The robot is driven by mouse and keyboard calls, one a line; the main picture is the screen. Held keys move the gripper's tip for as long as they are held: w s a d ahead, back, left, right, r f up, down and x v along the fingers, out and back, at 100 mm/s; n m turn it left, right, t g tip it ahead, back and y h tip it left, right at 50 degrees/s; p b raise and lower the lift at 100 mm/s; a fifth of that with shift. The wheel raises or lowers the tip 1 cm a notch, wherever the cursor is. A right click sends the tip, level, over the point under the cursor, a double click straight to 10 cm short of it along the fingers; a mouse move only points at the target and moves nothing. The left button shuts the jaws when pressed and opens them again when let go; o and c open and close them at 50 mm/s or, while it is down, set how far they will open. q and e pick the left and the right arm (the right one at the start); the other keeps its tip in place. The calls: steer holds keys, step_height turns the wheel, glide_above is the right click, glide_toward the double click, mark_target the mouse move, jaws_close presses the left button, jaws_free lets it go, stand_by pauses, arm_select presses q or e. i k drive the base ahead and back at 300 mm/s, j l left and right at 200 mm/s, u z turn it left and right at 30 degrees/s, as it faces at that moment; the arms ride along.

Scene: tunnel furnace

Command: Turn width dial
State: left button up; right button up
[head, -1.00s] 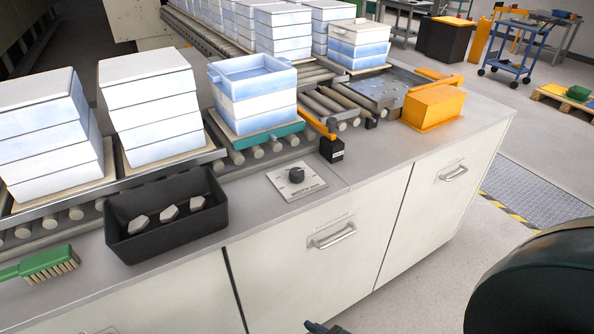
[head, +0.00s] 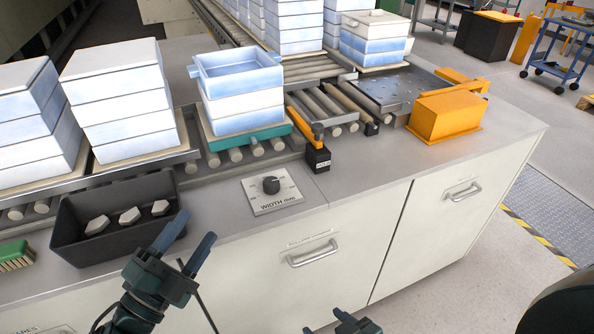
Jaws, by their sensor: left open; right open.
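The width dial is a black round knob (head: 271,185) on a grey plate (head: 270,206) marked "WIDTH (mm)", set in the counter top near its front edge. My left gripper (head: 186,238) is open and empty. It appears at the counter's front edge, left of the dial and apart from it, with two blue-tipped fingers pointing up. My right gripper (head: 352,322) shows only in part at the bottom edge, in front of the cabinet. It is open and away from the dial.
A black bin (head: 75,241) with several pale pieces stands left of the dial. A black block with an orange lever (head: 317,157) stands right of it. Stacked white-blue trays (head: 242,95) sit on the rollers behind. An orange box (head: 445,116) is at right. The counter around the dial is clear.

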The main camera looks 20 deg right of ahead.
mark_target(271, 184)
steer(key=i+l, duration=0.1)
steer(key=l, duration=0.35)
steer(key=l+z, duration=0.1)
steer(key=l, duration=0.35)
steer(key=i+l, duration=0.15)
steer(key=l, duration=0.25)
steer(key=i+l+z, duration=0.1)
steer(key=l, duration=0.35)
